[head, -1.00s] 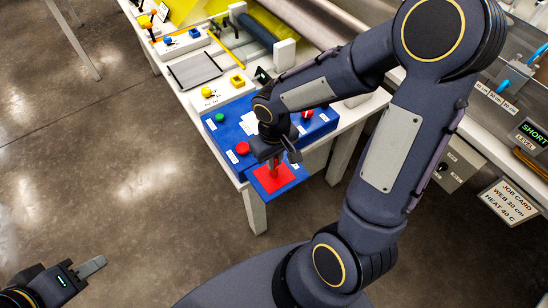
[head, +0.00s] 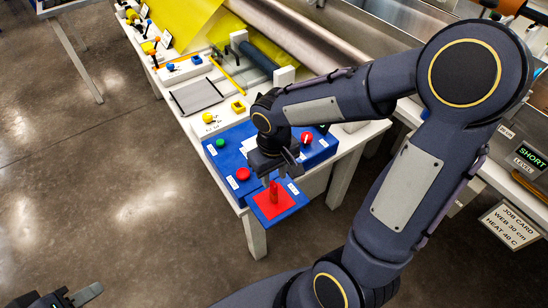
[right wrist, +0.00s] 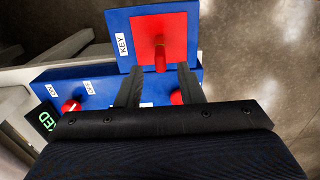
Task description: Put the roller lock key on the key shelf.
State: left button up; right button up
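The red roller lock key (head: 274,191) stands upright on the red square of the blue key shelf (head: 290,207), at the front of the blue panel. In the right wrist view, the key (right wrist: 160,57) stands on the shelf (right wrist: 121,20) marked KEY. My right gripper (head: 275,173) is just above the key. In the right wrist view its fingers (right wrist: 160,74) are spread and empty, with the key beyond their tips. My left gripper (head: 90,294) is at the lower left, far from the shelf; its finger opening is unclear.
The blue control panel (head: 233,160) behind the shelf carries a green button (head: 220,143), a red button (head: 242,174) and a red knob (head: 306,138). A white bench (head: 256,232) supports it. A display (right wrist: 45,121) ends in KED. Open floor lies left.

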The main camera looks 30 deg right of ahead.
notch_tip(320, 180, up, 7)
jog(key=s+r+m+t+y, duration=0.1)
jog(key=s+t+y, duration=0.1)
jog(key=s, duration=0.4)
jog(key=s+a+r+m+t+y, duration=0.1)
jog(key=s+r+t, duration=0.1)
jog(key=s, duration=0.3)
jog(key=shift+s+m+t+y, duration=0.3)
jog(key=shift+s+t+y, duration=0.1)
jog(key=shift+t, duration=0.4)
jog(key=shift+c, duration=0.3)
dwell(0.6)
